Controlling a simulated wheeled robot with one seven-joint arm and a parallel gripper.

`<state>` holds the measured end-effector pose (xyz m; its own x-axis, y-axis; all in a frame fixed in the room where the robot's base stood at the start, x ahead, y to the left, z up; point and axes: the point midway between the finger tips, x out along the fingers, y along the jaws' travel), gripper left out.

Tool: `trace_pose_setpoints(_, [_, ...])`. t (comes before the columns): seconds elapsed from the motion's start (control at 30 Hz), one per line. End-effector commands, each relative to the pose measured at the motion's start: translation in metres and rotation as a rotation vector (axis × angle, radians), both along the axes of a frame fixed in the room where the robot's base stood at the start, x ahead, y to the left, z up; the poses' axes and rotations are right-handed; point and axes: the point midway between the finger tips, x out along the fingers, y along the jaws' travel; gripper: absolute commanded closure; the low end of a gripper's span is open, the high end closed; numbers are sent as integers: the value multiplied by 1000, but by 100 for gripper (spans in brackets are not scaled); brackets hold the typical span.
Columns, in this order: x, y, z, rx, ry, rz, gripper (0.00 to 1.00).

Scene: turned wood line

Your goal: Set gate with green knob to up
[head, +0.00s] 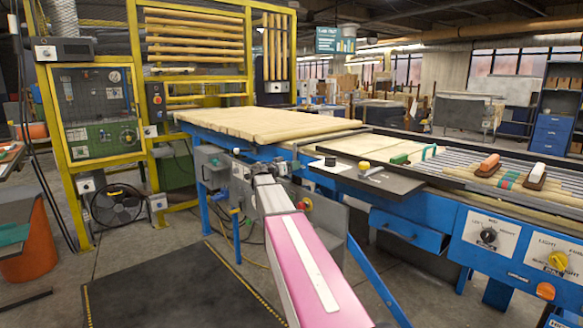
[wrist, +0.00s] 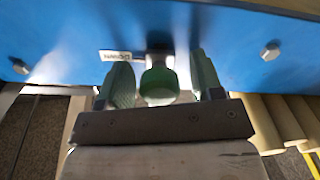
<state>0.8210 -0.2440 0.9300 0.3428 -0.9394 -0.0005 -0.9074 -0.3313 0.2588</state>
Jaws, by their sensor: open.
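A green knob (wrist: 159,84) shows in the wrist view, in front of a blue panel (wrist: 225,38) with a small white label (wrist: 116,56) beside it. My gripper (wrist: 159,60) is open, with one green ribbed finger on each side of the knob. Narrow gaps show between the knob and both fingers, so the jaws are around it but do not appear closed on it. In the head view my arm reaches toward the blue side of the wooden-topped table, and the knob and gate cannot be made out there.
Light wooden boards (head: 265,124) cover the blue-framed table. A dark plate (head: 375,180) to the right carries a yellow knob (head: 364,165). A control panel (head: 515,247) is at the lower right. A yellow-framed machine (head: 95,110) stands at the left, with open floor before it.

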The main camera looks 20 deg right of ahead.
Motion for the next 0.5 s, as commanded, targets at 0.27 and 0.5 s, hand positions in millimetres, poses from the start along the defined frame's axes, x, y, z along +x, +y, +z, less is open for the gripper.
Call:
trace_pose_setpoints(0.27, [1, -3, 0, 0, 0, 0, 40])
trace_pose_setpoints(0.5, [1, -3, 0, 0, 0, 0, 98])
